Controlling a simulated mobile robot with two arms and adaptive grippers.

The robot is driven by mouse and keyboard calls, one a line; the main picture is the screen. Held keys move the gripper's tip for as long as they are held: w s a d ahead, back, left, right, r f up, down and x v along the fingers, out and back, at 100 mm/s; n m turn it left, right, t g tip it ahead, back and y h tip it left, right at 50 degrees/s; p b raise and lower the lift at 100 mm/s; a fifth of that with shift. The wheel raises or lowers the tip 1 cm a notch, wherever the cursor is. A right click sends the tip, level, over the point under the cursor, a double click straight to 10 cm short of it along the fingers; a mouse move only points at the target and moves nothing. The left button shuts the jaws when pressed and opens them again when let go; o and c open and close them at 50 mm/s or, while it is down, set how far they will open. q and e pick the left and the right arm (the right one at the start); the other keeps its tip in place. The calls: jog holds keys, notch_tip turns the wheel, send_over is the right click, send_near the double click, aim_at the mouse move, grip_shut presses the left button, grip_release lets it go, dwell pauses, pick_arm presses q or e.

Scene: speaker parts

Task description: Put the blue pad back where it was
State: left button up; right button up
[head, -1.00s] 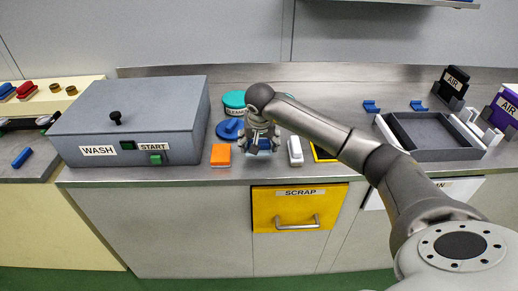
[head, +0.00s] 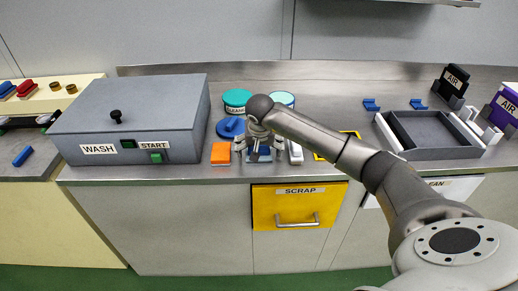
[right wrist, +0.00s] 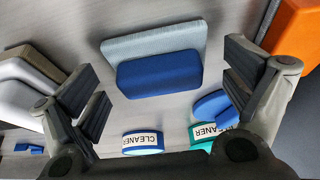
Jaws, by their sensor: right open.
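The blue pad lies on the metal counter between the orange pad (head: 221,153) and the white pad (head: 295,152). In the right wrist view the blue pad (right wrist: 160,72) shows a blue grip on a wider grey-blue base. My right gripper (head: 259,155) is over it, pointing down, and partly hides it in the head view. In the right wrist view its fingers (right wrist: 163,85) are wide apart, one on each side of the pad, with gaps between. My left gripper is in neither view.
Two cleaner tins, one teal-lidded (head: 237,98), and a round blue item (head: 231,128) stand behind. The grey wash box (head: 130,95) is at the left. A yellow frame (head: 325,157) and a dark grey tray (head: 432,153) are at the right.

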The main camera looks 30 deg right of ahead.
jog(key=shift+r, duration=0.5)
jog(key=v, duration=1.1)
jog(key=shift+s, duration=0.15)
jog(key=shift+a, duration=0.15)
